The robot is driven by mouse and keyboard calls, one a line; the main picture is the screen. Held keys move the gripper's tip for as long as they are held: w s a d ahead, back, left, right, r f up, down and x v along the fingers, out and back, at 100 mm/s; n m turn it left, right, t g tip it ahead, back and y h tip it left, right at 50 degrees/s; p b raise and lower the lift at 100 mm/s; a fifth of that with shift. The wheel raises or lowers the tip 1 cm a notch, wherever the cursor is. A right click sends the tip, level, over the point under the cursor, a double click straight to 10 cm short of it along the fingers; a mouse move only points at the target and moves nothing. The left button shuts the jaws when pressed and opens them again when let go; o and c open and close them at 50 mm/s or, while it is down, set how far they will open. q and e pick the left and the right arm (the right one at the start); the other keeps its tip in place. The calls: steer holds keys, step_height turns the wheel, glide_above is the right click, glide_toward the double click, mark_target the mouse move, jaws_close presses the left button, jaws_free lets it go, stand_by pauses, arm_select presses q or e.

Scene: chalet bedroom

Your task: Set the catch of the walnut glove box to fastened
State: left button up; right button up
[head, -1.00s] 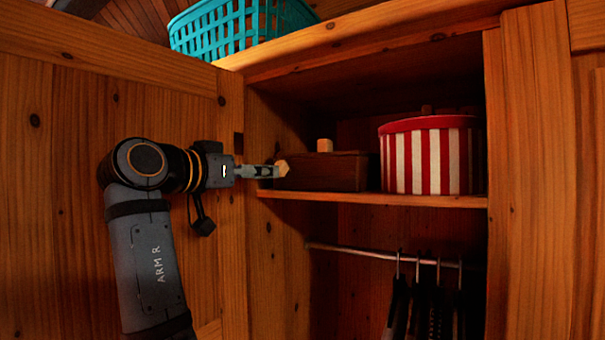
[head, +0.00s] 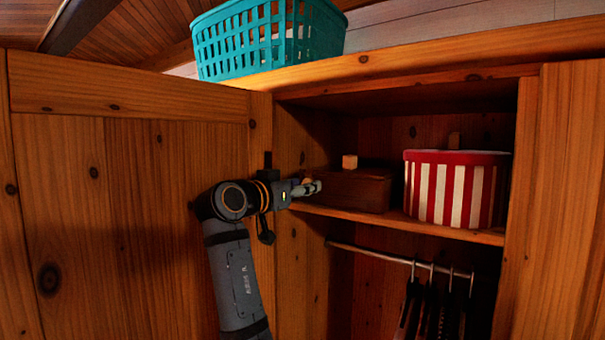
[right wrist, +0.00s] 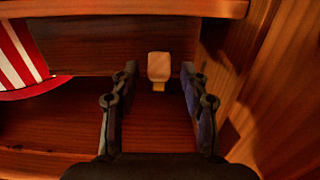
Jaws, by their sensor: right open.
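The walnut glove box (head: 352,190) is a dark brown box on the wardrobe shelf, with a pale wooden knob (head: 349,161) on top. Its catch is a small pale wooden tab (right wrist: 159,66) on the front face, seen in the right wrist view, which is upside down. A bit of the catch shows behind the fingers in the head view (head: 307,181). My right gripper (head: 317,188) is in front of the box. Its open fingers (right wrist: 158,78) lie either side of the catch, with gaps on both sides. My left gripper is out of view.
A red-and-white striped round box (head: 457,190) stands right of the glove box. The shelf (head: 440,228) runs beneath both. Below hang a rail (head: 370,254) and dark hangers. A teal basket (head: 265,45) sits on top. The wardrobe's left side wall is close to my right gripper.

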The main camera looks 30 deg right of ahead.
steer(key=shift+w+d+f, duration=0.1)
steer(key=shift+d, duration=0.3)
steer(key=shift+c, duration=0.2)
steer(key=shift+a, duration=0.1)
jaws_close()
